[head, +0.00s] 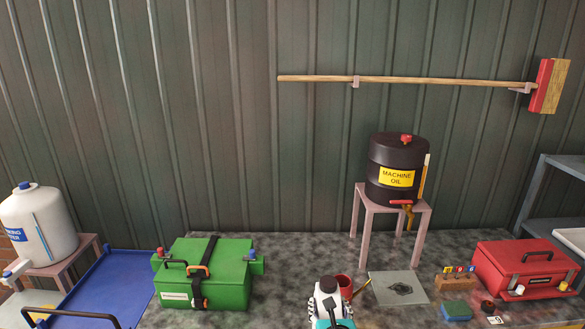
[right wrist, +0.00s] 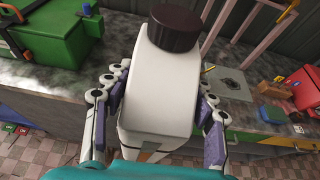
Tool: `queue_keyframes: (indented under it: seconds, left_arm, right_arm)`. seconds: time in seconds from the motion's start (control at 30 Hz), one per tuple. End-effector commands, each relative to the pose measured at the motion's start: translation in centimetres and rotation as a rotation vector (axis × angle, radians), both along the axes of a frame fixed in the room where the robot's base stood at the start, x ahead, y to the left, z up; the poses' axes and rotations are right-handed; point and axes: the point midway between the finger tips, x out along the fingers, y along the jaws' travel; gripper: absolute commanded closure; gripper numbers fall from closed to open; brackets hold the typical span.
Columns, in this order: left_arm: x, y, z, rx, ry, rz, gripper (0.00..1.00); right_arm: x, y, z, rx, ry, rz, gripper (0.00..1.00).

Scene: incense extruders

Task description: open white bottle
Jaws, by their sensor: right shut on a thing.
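The white bottle (right wrist: 165,85) fills the middle of the right wrist view, its dark brown ribbed cap (right wrist: 174,27) on its neck. My right gripper (right wrist: 160,105) is shut on the bottle's body, one jointed finger on each side. In the head view the white bottle (head: 329,299) and its dark cap (head: 328,284) show at the bottom centre, with my right gripper (head: 331,312) around it. The bottle's lower part is hidden by the gripper. My left gripper is in neither view.
A red mug (head: 345,286) stands just behind the bottle in the head view. A green toolbox (head: 205,272) is to the left, a grey plate (head: 398,287) and red toolbox (head: 525,266) to the right. A machine oil drum (head: 397,168) stands on a pink stand behind.

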Motion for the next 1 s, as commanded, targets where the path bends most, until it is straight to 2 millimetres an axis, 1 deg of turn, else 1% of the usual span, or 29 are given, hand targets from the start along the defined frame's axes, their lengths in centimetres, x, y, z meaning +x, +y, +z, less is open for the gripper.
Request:
queue_keyframes:
  seconds: [0.03,0.23,0.4,0.47,0.5,0.6,0.7,0.8,0.9,1.0]
  left_arm:
    - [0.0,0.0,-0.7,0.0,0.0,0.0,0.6]
    - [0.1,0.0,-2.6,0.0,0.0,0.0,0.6]
    - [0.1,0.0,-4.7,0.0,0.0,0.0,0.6]
    - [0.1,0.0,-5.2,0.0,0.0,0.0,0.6]
    - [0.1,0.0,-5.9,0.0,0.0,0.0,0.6]
    - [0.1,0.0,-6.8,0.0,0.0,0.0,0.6]
    - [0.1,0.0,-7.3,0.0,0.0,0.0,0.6]
    - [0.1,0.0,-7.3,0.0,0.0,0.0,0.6]
    - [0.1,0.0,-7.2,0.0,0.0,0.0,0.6]
    - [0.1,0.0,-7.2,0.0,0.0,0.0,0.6]
  right_arm:
    - [0.1,-0.4,-0.8,-0.001,0.001,-0.014,1.0]
    - [-0.1,-2.5,-3.4,-0.001,0.009,-0.085,1.0]
    - [-0.4,-4.8,-6.0,-0.001,0.01,-0.17,1.0]
    - [-0.5,-5.6,-6.7,-0.001,0.008,-0.197,1.0]
    - [-0.6,-6.3,-7.4,-0.002,0.006,-0.221,1.0]
    - [-0.9,-7.5,-8.4,-0.001,0.0,-0.267,1.0]
    - [-1.0,-8.4,-8.9,0.001,-0.005,-0.298,1.0]
    - [-1.1,-8.7,-9.0,0.0,-0.008,-0.31,1.0]
    - [-1.2,-8.5,-8.8,0.001,-0.008,-0.303,1.0]
    - [-1.6,-7.7,-8.6,0.002,-0.007,-0.267,1.0]
